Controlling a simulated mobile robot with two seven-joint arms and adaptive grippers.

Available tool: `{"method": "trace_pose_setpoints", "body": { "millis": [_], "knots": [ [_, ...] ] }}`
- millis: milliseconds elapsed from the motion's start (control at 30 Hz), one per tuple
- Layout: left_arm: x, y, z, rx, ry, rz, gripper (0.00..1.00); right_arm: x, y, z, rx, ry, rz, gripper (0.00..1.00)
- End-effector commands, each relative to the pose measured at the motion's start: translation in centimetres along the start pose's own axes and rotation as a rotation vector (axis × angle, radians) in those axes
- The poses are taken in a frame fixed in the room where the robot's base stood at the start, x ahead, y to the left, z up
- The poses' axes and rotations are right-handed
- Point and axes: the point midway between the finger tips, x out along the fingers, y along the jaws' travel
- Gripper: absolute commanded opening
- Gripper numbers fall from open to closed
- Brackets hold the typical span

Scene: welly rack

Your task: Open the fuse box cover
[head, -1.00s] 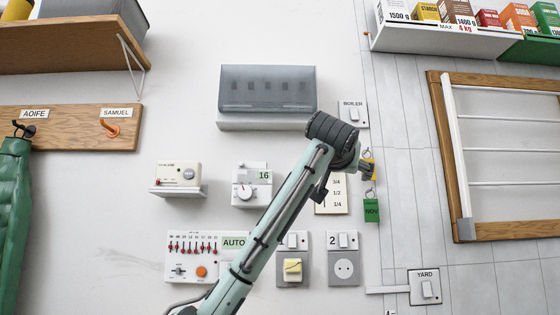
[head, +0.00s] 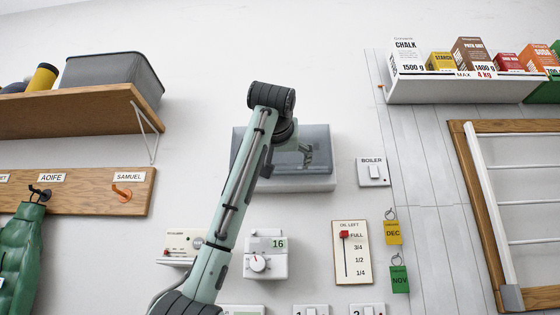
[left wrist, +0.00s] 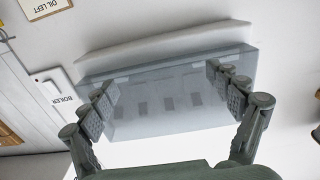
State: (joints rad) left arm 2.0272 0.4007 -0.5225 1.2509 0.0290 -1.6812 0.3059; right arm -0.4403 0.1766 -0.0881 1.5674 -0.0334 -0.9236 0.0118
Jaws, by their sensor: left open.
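The fuse box cover (head: 321,143) is a smoky grey, see-through lid on a white base (head: 300,184) on the wall. It looks closed; my left arm hides its middle in the head view. In the left wrist view the cover (left wrist: 165,120) appears upside down, with a row of dark switches showing through. My left gripper (head: 306,157) is in front of the cover. In the left wrist view its two fingers (left wrist: 160,83) are wide apart, with nothing held between them. I cannot tell whether they touch the cover. My right gripper is not in view.
A boiler switch (head: 373,172) is just right of the box. An oil gauge board (head: 351,252) and a thermostat (head: 265,258) are below. A wooden shelf (head: 80,112) is to the left, and a white shelf (head: 450,90) to the right. The wall above the box is clear.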

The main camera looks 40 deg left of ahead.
Motion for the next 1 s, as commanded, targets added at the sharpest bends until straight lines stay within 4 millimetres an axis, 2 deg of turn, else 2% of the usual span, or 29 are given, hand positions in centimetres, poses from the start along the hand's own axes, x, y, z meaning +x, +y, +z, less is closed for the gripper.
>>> {"method": "trace_pose_setpoints", "body": {
  "millis": [367, 900, 1000],
  "knots": [
    [0.62, -0.02, 0.06, -0.001, 0.000, 0.000, 0.90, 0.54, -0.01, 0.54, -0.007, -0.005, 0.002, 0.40],
    [0.59, 0.00, 0.04, -0.001, 0.000, 0.000, 0.23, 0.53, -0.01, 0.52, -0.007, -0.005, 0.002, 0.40],
    [0.59, 0.00, 0.03, -0.001, 0.000, 0.000, 0.17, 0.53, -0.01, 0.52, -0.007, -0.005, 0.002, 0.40]
  ]
}}
